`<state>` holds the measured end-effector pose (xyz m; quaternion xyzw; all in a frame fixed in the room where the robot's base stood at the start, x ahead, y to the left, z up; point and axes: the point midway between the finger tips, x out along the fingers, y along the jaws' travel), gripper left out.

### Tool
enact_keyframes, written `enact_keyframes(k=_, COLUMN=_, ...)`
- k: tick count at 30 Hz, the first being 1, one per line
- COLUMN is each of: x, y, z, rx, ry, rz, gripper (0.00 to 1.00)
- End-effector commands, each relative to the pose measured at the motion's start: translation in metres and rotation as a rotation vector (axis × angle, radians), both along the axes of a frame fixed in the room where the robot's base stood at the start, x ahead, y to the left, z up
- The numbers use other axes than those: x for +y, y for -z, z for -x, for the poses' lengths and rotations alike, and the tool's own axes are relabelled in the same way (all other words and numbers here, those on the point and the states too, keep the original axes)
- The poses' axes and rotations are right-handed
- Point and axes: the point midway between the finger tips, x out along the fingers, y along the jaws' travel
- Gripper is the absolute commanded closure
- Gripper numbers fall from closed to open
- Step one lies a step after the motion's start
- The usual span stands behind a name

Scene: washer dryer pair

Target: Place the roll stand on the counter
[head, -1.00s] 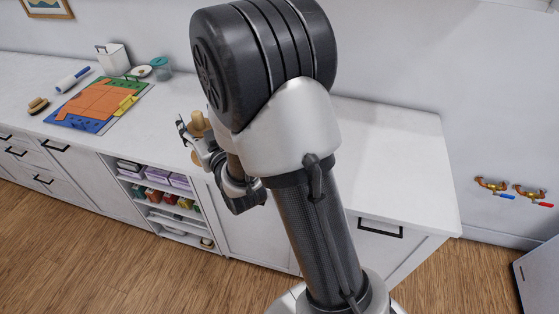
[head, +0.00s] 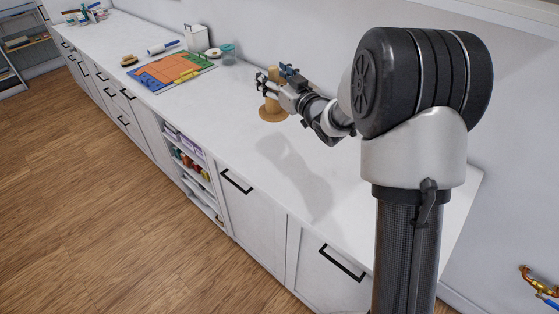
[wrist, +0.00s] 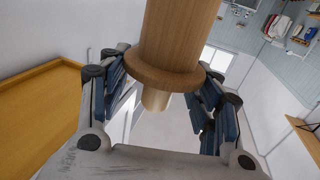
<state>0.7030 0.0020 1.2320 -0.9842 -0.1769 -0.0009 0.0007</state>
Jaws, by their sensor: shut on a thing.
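The roll stand (head: 273,113) is light wood, with a round base and an upright post. In the head view it stands upright over the back part of the white counter (head: 235,140). I cannot tell whether its base touches the counter top. My gripper (head: 271,84) reaches in from the right and is shut on the post above the base. In the wrist view the stand (wrist: 175,45) shows as a thick post with a flange and a thinner tip, between the blue-padded fingers of my gripper (wrist: 160,95). The fingers partly hide the post in the head view.
Farther left on the counter are a colourful board (head: 172,72), a brush (head: 128,60), a blue-and-white roller (head: 163,47), a white canister (head: 196,38) and a teal cup (head: 228,53). The counter in front of the stand is clear. A wall runs behind it.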

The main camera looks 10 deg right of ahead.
Motion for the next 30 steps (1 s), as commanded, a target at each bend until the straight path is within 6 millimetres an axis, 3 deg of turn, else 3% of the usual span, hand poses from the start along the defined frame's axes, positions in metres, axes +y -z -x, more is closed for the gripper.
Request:
enact_keyframes(k=5, x=-0.004, y=0.018, z=-0.007, rx=0.003, ry=-0.017, rz=-0.002, gripper=0.95)
enact_keyframes(k=18, x=-0.004, y=0.131, z=-0.006, rx=0.002, ry=-0.016, rz=-0.002, gripper=0.95)
enact_keyframes(k=30, x=-0.004, y=0.169, z=-0.006, rx=-0.001, ry=-0.015, rz=-0.001, gripper=0.95)
